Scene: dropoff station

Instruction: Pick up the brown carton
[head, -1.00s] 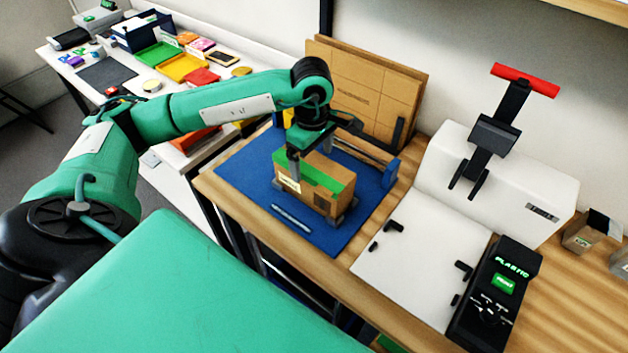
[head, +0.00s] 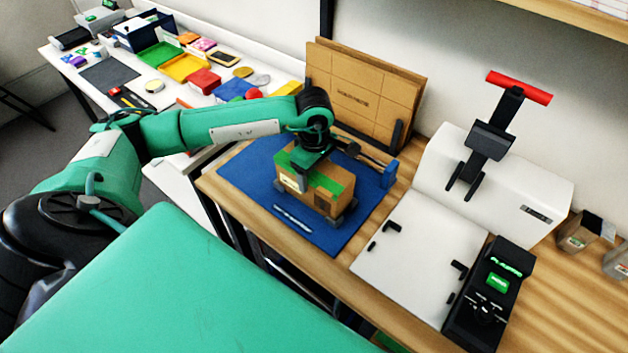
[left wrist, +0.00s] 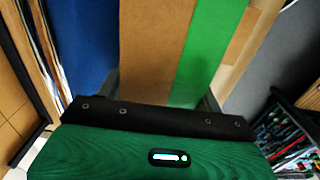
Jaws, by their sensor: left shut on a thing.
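The brown carton (head: 333,204) with green tape across its top is at the blue mat on the wooden bench in the head view. My left gripper (head: 314,172) is right over it, low against its top, and shut on it. Its fingertips are mostly hidden. In the left wrist view the carton (left wrist: 150,50) and its green tape (left wrist: 212,50) fill the middle, just beyond the gripper's dark front edge. I cannot tell whether the carton is clear of the mat. My right gripper is not in view.
The blue mat (head: 245,180) has a pale pen-like strip (head: 293,217) in front of the carton. Flat cardboard sheets (head: 365,90) stand behind. A white machine with a red handle (head: 519,88) stands to the right. A white table (head: 75,75) with colored trays is at the left.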

